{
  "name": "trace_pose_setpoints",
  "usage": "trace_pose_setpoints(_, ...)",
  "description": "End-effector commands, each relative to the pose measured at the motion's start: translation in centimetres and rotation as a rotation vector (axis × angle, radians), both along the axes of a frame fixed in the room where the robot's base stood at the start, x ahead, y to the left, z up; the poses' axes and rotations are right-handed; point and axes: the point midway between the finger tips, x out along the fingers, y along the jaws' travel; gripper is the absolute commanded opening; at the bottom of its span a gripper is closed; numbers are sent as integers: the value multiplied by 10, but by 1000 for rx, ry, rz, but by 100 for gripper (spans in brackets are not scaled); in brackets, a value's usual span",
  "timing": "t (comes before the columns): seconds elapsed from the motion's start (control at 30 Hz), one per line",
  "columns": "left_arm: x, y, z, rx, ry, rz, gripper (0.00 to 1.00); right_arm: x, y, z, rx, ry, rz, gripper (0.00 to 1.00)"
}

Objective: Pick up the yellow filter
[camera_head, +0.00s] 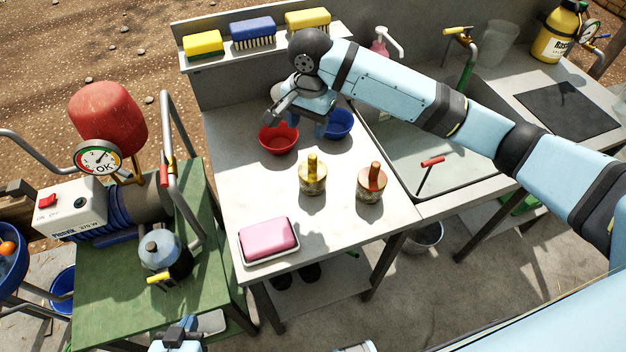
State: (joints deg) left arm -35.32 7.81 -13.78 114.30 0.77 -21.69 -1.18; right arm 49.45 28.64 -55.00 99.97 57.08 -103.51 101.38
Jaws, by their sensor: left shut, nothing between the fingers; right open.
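The yellow filter (312,178) stands upright on the pale worktop, a speckled round body with a yellow knob on top. A similar filter with an orange-red knob (371,184) stands just to its right. My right gripper (298,122) is open above the back of the worktop, over the red and blue bowls. It is behind the yellow filter and apart from it, with nothing seen between its fingers. My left gripper (182,336) is at the bottom edge, shut and empty, partly cut off and far from the filter.
A red bowl (278,139) and a blue bowl (339,124) sit behind the filters. A pink soap in a dish (268,239) is at the front left. Several brushes line the back shelf (262,52). A sink (440,165) is to the right; a green pump table (200,265) is to the left.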

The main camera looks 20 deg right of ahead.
Motion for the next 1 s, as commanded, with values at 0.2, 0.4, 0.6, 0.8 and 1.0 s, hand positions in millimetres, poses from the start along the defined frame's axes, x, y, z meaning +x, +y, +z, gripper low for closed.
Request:
trace_pose_setpoints(0.2, 2, 2, 0, 1, -4, 2, 0, 2, -9, -5, -47, 24, -50, 54)
trace_pose_setpoints(0.4, 2, 4, 1, 4, -5, 3, 0, 2, -9, -44, -44, 23, -49, 54)
trace_pose_setpoints(0.6, 2, 4, 0, 6, -4, 4, 0, 2, -9, -71, -44, 19, -48, 54)
trace_pose_setpoints(0.8, 1, 5, 0, 8, 1, 4, 0, 0, -10, -85, -44, 20, -48, 54)
trace_pose_setpoints(1.0, 1, 5, 4, 8, 0, 3, 0, -5, -11, -115, -43, 20, -48, 54)
